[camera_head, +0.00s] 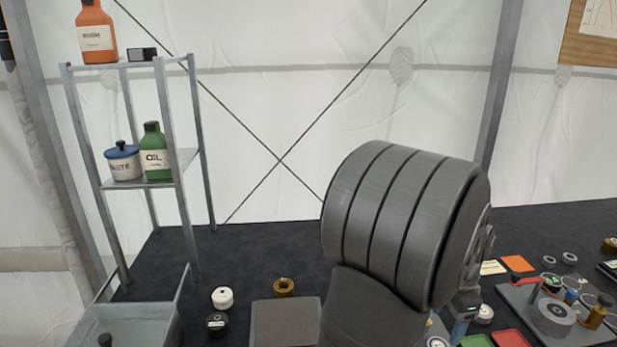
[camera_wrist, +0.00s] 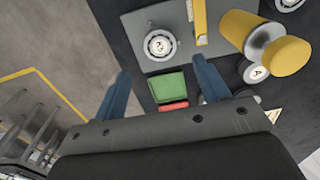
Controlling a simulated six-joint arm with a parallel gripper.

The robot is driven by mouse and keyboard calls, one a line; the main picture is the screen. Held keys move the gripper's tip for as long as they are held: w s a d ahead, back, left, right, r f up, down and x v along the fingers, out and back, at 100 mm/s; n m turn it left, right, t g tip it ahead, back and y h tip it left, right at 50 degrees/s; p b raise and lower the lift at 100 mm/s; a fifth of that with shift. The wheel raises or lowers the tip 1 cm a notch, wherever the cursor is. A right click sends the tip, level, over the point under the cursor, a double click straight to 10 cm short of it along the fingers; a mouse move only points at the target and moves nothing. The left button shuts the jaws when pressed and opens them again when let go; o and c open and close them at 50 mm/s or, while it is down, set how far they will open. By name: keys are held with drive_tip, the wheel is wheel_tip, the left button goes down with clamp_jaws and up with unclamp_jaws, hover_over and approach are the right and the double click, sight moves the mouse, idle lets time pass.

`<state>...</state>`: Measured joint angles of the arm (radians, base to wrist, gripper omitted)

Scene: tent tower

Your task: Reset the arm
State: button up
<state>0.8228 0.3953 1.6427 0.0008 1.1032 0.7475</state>
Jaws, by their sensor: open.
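My gripper shows in the wrist view (camera_wrist: 162,92), with its two blue fingers spread wide apart and nothing between them. A green square tray (camera_wrist: 170,87) and part of a red piece (camera_wrist: 173,106) lie below, seen between the fingers. In the head view my dark, ribbed arm fills the middle right. The gripper there is mostly hidden behind the arm, with only a small bluish part showing low at its right side.
A metal shelf (camera_head: 177,167) at left holds a green oil bottle (camera_head: 153,160), a waste jar (camera_head: 123,163) and an orange bottle (camera_head: 96,28). A grey bin (camera_head: 130,325) stands below. Small parts and a grey plate (camera_head: 515,295) crowd the right. The dark tabletop's back middle is clear.

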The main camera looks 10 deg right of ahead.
wheel_tip(320, 180, down, 9)
drive_tip(key=shift+r, duration=2.5)
